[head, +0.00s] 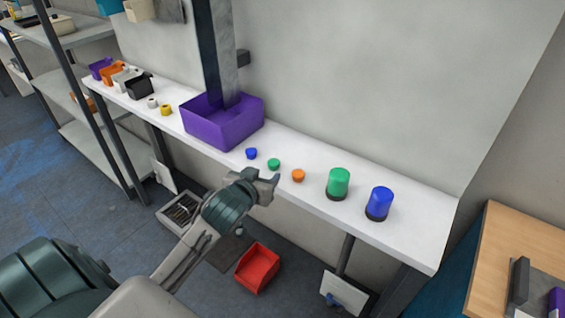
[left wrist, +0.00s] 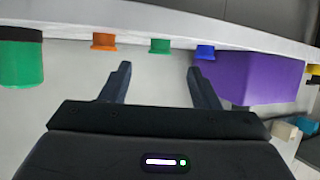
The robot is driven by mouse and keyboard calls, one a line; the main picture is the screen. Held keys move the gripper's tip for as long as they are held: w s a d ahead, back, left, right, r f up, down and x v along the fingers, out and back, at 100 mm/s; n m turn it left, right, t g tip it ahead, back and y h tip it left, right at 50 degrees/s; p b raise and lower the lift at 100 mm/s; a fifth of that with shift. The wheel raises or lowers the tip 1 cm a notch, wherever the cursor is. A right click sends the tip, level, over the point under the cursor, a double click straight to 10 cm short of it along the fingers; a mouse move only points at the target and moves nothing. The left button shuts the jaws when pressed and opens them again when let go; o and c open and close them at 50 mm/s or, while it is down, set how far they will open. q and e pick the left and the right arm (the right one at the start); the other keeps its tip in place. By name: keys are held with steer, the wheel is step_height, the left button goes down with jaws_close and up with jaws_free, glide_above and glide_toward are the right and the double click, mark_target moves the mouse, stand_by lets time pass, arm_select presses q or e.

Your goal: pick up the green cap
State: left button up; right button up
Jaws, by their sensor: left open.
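The small green cap (head: 274,163) sits on the white shelf, between a blue cap (head: 251,153) and an orange cap (head: 298,175). My left gripper (head: 268,181) is just in front of the shelf edge, close to the green cap but apart from it. In the left wrist view, the left gripper (left wrist: 156,80) is open and empty. The green cap (left wrist: 160,46) shows ahead, between the lines of its two fingers. The orange cap (left wrist: 104,41) and blue cap (left wrist: 205,52) are on either side. My right gripper is not in view.
A purple bin (head: 222,122) stands on the shelf left of the caps, by a dark post (head: 216,50). A green cylinder (head: 338,183) and a blue cylinder (head: 380,203) stand to the right. A red bin (head: 257,267) is below on the floor.

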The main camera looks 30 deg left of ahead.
mark_target(273, 162)
arm_select(q)
steer(key=shift+x, duration=1.25)
steer(key=shift+w+a+f, duration=0.1)
steer(key=shift+w, duration=0.15)
steer(key=shift+w+p, duration=0.35)
steer(key=x, duration=0.1)
steer(key=p+x, duration=0.1)
steer(key=x, duration=0.2)
steer(key=shift+w+a, duration=0.15)
steer(key=shift+w, duration=0.2)
steer(key=c, duration=1.1)
steer(key=shift+o, duration=0.2)
steer(key=shift+r, duration=0.25)
